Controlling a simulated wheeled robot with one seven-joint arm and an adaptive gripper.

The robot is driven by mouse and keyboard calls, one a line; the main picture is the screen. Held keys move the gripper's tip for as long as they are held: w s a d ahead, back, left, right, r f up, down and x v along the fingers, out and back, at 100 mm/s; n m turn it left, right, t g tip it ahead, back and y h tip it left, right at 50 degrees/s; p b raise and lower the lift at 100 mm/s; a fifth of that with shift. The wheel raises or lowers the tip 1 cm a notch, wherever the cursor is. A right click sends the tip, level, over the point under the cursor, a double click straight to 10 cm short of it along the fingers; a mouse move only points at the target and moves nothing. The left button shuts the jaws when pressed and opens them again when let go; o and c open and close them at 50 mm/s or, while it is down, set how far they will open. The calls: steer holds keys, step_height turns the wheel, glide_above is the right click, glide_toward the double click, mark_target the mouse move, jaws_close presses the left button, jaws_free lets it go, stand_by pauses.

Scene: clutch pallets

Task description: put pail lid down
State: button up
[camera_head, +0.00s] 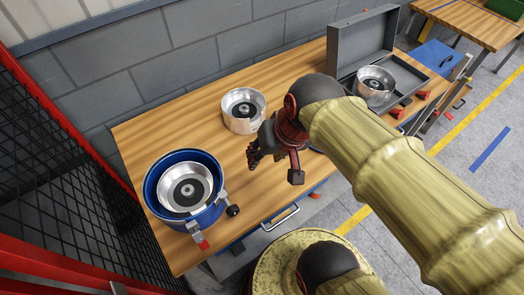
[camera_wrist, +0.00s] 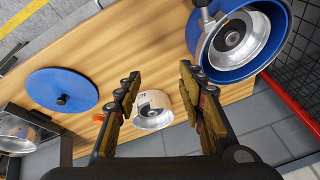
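The pail lid (camera_wrist: 45,82) is a round blue disc with a dark central knob. In the wrist view it lies on the wooden table, left of my fingers and apart from them. In the head view my arm hides nearly all of it. The blue pail (camera_head: 153,202) stands open at the table's left end with a silver clutch part (camera_head: 199,176) inside; the pail also shows at the wrist view's upper right (camera_wrist: 282,18). My gripper (camera_head: 275,165) is above the table between pail and lid. In the wrist view its fingers (camera_wrist: 160,105) are spread with nothing between them.
A second silver clutch part (camera_head: 242,126) stands on the table (camera_head: 150,130) near the wall. A grey open case (camera_head: 352,50) at the right holds another silver part (camera_head: 374,82). Red-and-black clamps (camera_head: 420,96) lie near the case. A mesh fence (camera_head: 75,190) borders the left side.

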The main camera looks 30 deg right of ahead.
steer(key=r+n, duration=0.1)
steer(key=a+n+t, duration=0.1)
steer(key=r+n, duration=0.1)
steer(key=shift+s+a+r+h, duration=0.15)
steer(key=shift+s+r+h, duration=0.2)
steer(key=shift+s+h, duration=0.05)
